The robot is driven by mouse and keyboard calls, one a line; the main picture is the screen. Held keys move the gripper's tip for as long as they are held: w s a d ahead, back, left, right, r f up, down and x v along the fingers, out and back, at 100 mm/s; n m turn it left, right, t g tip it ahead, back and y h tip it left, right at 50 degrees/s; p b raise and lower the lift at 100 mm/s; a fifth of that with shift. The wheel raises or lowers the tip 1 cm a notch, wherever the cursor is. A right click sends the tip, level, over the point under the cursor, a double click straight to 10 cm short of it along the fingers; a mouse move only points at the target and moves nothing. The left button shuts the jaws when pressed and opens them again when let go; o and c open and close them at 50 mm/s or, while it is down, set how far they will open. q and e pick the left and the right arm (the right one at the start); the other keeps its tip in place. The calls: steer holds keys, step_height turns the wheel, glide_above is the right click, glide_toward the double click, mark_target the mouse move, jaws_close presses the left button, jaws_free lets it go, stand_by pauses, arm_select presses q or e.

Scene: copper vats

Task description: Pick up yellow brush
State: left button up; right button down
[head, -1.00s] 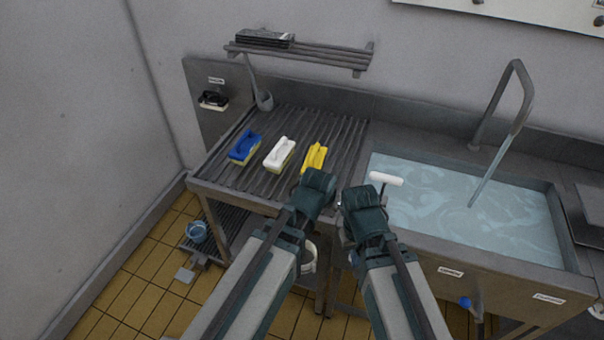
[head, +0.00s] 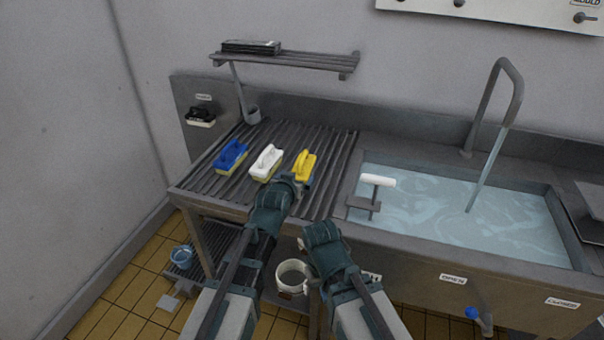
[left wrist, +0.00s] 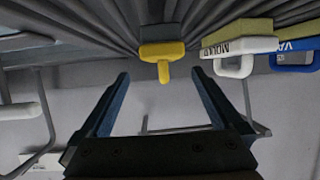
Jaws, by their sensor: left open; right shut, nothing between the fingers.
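The yellow brush (head: 305,165) lies on the slatted drainboard (head: 342,160), at the right end of a row of three brushes. It also shows in the left wrist view (left wrist: 162,52), ahead of and between my fingers. My left gripper (head: 296,181) is just in front of the brush on the near side, and in the left wrist view its two fingers (left wrist: 160,92) are spread with nothing between them. In the head view it hides the brush's near end. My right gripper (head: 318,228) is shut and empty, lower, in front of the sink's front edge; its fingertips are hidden.
A white brush (head: 266,162) and a blue brush (head: 231,156) lie left of the yellow one. A wall rack (head: 300,60) is above. A white bucket (head: 291,278) is below.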

mark_target(301, 173)
arm_select(q)
steer(key=b+x, duration=0.1)
steer(key=x, duration=0.4)
steer(key=shift+w+f+b, duration=0.15)
steer(key=shift+w+b, duration=0.05)
steer(key=shift+b, duration=0.15)
steer(key=shift+b+x, duration=0.85)
steer(key=shift+x, duration=2.05)
steer(key=shift+a+r, duration=0.2)
steer(key=shift+r, duration=0.1)
jaws_close()
steer(key=shift+r, duration=0.1)
steer(key=shift+r+p, duration=0.55)
steer(key=shift+p, duration=0.2)
step_height(301, 173, up, 3)
steer(key=p, duration=0.2)
steer(key=shift+p, duration=0.4)
steer(key=s, duration=1.6)
steer(key=shift+a+r+p, duration=0.15)
steer(key=shift+r+p, duration=0.15)
steer(key=shift+p, duration=0.1)
